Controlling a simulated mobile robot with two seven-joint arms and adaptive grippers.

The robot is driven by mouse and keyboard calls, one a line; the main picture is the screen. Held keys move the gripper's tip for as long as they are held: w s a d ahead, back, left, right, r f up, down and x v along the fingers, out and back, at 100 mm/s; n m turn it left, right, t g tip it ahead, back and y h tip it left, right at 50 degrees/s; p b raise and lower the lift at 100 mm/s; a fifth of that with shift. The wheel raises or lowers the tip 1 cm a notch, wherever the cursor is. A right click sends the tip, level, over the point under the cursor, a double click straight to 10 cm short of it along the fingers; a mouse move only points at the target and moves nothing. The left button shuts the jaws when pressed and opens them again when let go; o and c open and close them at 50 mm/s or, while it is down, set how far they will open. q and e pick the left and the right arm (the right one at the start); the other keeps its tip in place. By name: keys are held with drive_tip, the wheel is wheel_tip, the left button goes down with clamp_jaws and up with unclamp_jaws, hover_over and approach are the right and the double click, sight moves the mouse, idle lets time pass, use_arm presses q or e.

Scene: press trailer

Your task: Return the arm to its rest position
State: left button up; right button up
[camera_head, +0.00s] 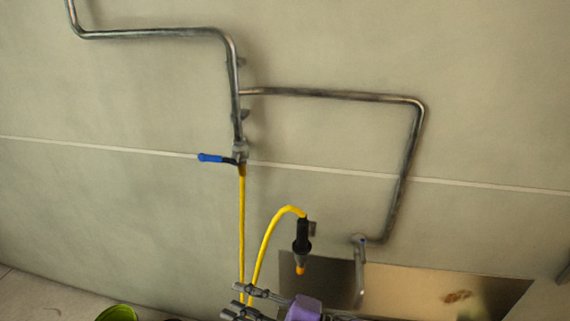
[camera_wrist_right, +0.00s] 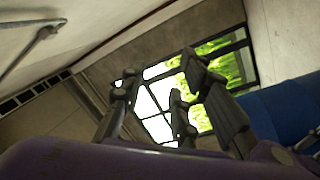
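My right gripper (camera_head: 240,299) shows at the bottom edge of the head view, with grey fingers pointing left and a purple body behind them. In the right wrist view its dark fingers (camera_wrist_right: 160,85) stand apart with nothing between them, so it is open and empty. Part of the gripper and most of the arm are cut off below the head view. My left gripper is in neither view.
A plain wall carries metal pipes (camera_head: 330,94) and a valve with a blue handle (camera_head: 210,158). A yellow hose (camera_head: 242,230) hangs to a black nozzle (camera_head: 302,236) just above my gripper. A metal basin (camera_head: 420,285) lies right; a green object (camera_head: 118,313) lower left. The wrist view shows a window (camera_wrist_right: 155,98).

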drive_tip(key=s+d+f+m+t+h, duration=0.1)
drive_tip(key=d+f+m+t+h, duration=0.45)
drive_tip(key=d+m, duration=0.35)
drive_tip(key=s+d+f+m+t+h, duration=0.2)
drive_tip(key=d+f+m+t+h, duration=0.2)
drive_tip(key=d+f+m+h, duration=0.3)
drive_tip(key=s+d+f+m+g+h, duration=0.1)
drive_tip(key=s+d+f+m+g, duration=0.1)
drive_tip(key=s+d+f, duration=0.2)
drive_tip(key=s+d+f+m+g+h+p, duration=0.1)
drive_tip(key=s+d+f+m+g+h, duration=0.1)
drive_tip(key=s, duration=0.7)
drive_tip(key=s+d+f+m+g+h, duration=0.2)
drive_tip(key=s+d+f+m+g, duration=0.1)
drive_tip(key=s+d+f, duration=0.2)
drive_tip(key=shift+s+d+f+m+p, duration=0.35)
drive_tip(key=shift+s+d, duration=0.25)
drive_tip(key=shift+s, duration=0.25)
drive_tip(key=shift+w+h, duration=0.15)
drive_tip(key=shift+h, duration=0.1)
drive_tip(key=shift+w+r, duration=0.15)
drive_tip(key=shift+w, duration=0.1)
